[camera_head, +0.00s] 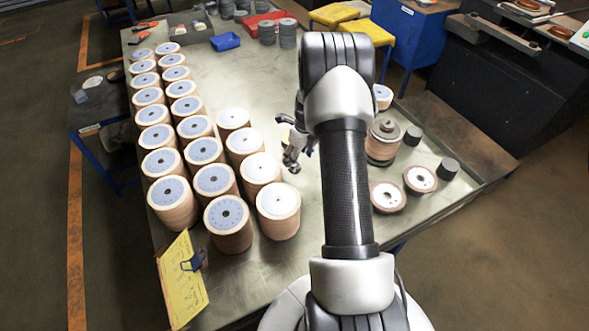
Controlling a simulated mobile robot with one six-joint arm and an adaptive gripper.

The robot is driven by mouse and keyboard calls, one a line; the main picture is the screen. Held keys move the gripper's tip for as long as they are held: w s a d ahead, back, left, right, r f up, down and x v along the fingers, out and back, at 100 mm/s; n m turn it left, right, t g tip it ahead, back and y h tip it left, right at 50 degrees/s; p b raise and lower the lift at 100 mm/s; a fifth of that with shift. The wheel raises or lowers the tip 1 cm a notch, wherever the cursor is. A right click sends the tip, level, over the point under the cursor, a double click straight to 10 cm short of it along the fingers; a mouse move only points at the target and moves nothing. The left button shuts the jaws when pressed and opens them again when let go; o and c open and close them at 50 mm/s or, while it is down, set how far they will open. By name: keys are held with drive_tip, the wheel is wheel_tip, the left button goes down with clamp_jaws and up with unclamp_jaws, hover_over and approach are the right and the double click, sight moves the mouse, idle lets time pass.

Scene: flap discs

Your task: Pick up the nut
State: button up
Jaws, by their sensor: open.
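My gripper (292,158) shows left of my arm's forearm, above the table between the disc stacks and the arm. It is open, and I see nothing between its fingers. A stack of brown discs (382,148) stands right of my arm, with a grey metal piece (386,127) on top. This piece may be the nut, but it is too small to tell for sure. My gripper is to the left of it and well apart from it. My arm hides the part of the table between them.
Several tall disc stacks (228,222) stand in rows on the left of the metal table (262,90). Two low discs (387,196) and dark cylinders (448,168) lie at the right. A yellow sheet (181,280) hangs at the front left. A blue tray (225,42) sits farther back.

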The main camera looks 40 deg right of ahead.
drive_tip(key=f, duration=0.1)
drive_tip(key=w+f+b, duration=0.1)
drive_tip(key=f, duration=0.3)
drive_tip(key=shift+w+a, duration=0.15)
drive_tip(key=shift+w, duration=0.1)
drive_tip(key=c, duration=1.1)
drive_tip(key=shift+r, duration=0.1)
drive_tip(key=shift+c, duration=0.2)
